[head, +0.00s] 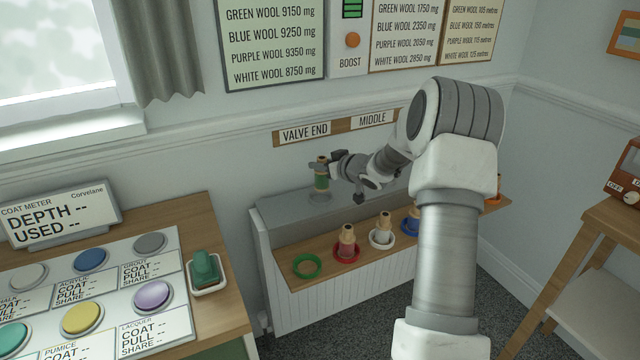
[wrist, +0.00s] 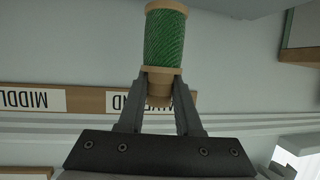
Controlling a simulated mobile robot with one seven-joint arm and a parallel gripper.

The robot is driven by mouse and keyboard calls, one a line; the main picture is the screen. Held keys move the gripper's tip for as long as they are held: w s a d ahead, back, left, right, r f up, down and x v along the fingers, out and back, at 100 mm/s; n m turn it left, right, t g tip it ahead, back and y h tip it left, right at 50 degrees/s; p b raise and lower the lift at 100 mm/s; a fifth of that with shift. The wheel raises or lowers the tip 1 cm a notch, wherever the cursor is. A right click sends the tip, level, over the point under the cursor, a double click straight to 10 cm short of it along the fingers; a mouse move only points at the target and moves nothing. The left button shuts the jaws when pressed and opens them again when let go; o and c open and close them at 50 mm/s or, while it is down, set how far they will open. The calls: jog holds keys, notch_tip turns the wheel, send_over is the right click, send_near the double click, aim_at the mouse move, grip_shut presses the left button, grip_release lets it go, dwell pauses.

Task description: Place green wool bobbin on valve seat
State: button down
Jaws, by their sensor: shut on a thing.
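The green wool bobbin (head: 321,182) has tan ends and stands upright near the left end of the grey radiator top. My gripper (head: 332,165) is shut on its upper tan end. In the wrist view my gripper (wrist: 160,80) has both fingers around the tan neck, with the green wool (wrist: 165,40) beyond the fingertips. A pale grey round shape (head: 320,198), which looks like the valve seat, lies just below the bobbin, under the VALVE END label (head: 304,132). I cannot tell whether the bobbin touches it.
A wooden shelf (head: 325,275) in front of the radiator holds an empty green ring (head: 307,265) and bobbins in red (head: 346,250), white (head: 382,240) and blue rings. A counter with buttons stands at the left. A wooden stand (head: 600,235) is at the right.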

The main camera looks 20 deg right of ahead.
aim_at(325, 177)
jog(key=shift+w+a+f, duration=0.1)
jog(key=shift+w+f, duration=0.1)
jog(key=shift+f+b, duration=1.1)
jog(key=shift+f, duration=0.8)
jog(key=shift+f, duration=0.1)
jog(key=c, duration=0.6)
grip_release()
jog(key=shift+r, duration=0.2)
jog(key=p+v, duration=0.3)
jog(key=v, duration=0.9)
